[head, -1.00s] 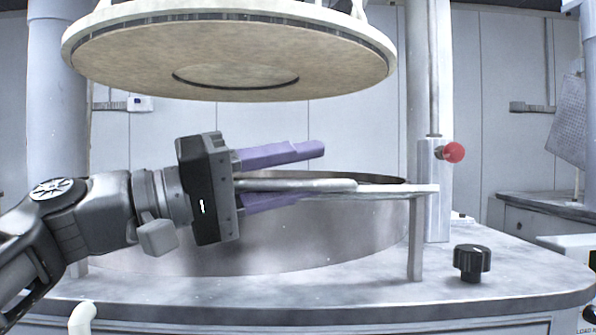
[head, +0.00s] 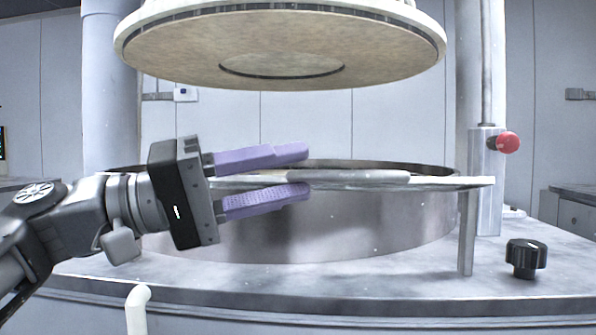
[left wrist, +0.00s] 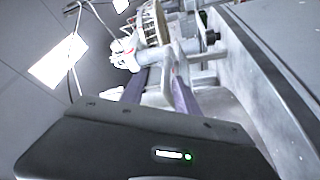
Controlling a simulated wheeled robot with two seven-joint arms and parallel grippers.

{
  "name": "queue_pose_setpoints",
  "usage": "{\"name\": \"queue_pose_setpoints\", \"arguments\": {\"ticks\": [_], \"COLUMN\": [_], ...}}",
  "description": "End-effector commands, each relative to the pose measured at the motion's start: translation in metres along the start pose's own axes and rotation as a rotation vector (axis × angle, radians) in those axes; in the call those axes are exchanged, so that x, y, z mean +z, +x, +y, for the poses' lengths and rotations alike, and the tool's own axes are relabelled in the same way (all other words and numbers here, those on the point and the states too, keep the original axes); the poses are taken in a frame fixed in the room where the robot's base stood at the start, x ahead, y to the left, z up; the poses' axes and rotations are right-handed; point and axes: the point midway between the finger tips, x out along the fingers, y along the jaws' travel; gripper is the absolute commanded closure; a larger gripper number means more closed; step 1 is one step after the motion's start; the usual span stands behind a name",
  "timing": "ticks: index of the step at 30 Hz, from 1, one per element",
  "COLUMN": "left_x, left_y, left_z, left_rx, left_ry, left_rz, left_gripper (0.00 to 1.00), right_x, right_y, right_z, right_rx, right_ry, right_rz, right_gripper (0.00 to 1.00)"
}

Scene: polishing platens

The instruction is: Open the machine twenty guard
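The guard (head: 450,183) is a pale flat bar across the front of the round metal pan, with a post at its right end and a grey rounded handle (head: 365,177) along it. My left gripper (head: 306,172) reaches in from the left with purple fingers apart, one above and one below the bar. The tips overlap only the handle's left end, with visible gaps. In the left wrist view, the two purple fingers (left wrist: 160,90) stand apart with a pale bar-like part between them. My right gripper is not in view.
A large round platen (head: 280,50) hangs above the pan (head: 350,230). A column with a red knob (head: 508,142) stands at the right. A black knob (head: 525,258) sits on the grey machine top (head: 380,285). A white curved pipe (head: 137,310) rises in front.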

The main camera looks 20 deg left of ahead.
Motion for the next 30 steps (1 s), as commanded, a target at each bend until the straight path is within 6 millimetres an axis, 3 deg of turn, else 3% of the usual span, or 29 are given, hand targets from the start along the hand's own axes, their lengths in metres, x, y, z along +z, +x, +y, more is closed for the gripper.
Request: {"name": "queue_pose_setpoints", "arguments": {"ticks": [11, 30], "left_x": [0.0, -0.001], "left_y": [-0.009, -0.057], "left_z": [0.0, -0.005], "left_rx": [0.002, 0.001], "left_ry": [0.003, 0.001], "left_rz": [0.003, 0.002], "left_gripper": [0.66, 0.66], "right_x": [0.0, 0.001], "right_y": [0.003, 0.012], "right_z": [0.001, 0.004], "right_rx": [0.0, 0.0], "right_ry": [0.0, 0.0], "right_rz": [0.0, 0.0], "right_gripper": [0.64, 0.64]}}
